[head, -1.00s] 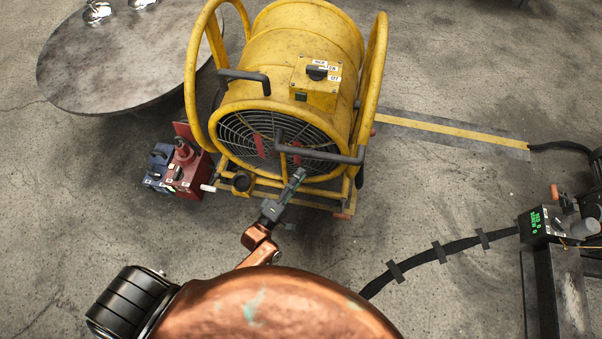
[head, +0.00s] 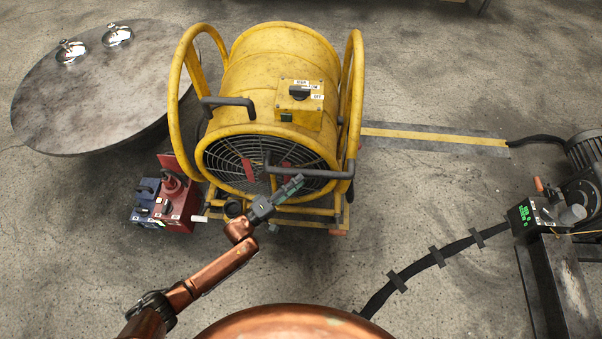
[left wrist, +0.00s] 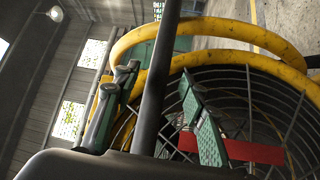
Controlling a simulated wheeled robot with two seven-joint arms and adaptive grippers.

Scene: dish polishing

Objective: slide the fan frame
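The yellow fan frame (head: 357,80) is a tubular cage around a drum fan (head: 265,75), with black bar handles at its front. The front right handle (head: 318,174) sticks out before the fan's grille. My left gripper (head: 292,187) is close in front of the grille, by that handle. In the left wrist view its two green fingers (left wrist: 158,120) stand apart. A black bar (left wrist: 158,70) crosses between them in that picture, with gaps on both sides; I cannot tell whether it touches them. The yellow frame tube (left wrist: 215,30) and grille show behind. My right gripper is out of view.
A round table (head: 70,110) with shiny lids (head: 71,52) stands at the back left. Red and blue boxes (head: 178,200) sit left of the fan. A yellow floor strip (head: 430,134) runs right. A motor bench (head: 555,270) and black cable (head: 430,262) are at the right.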

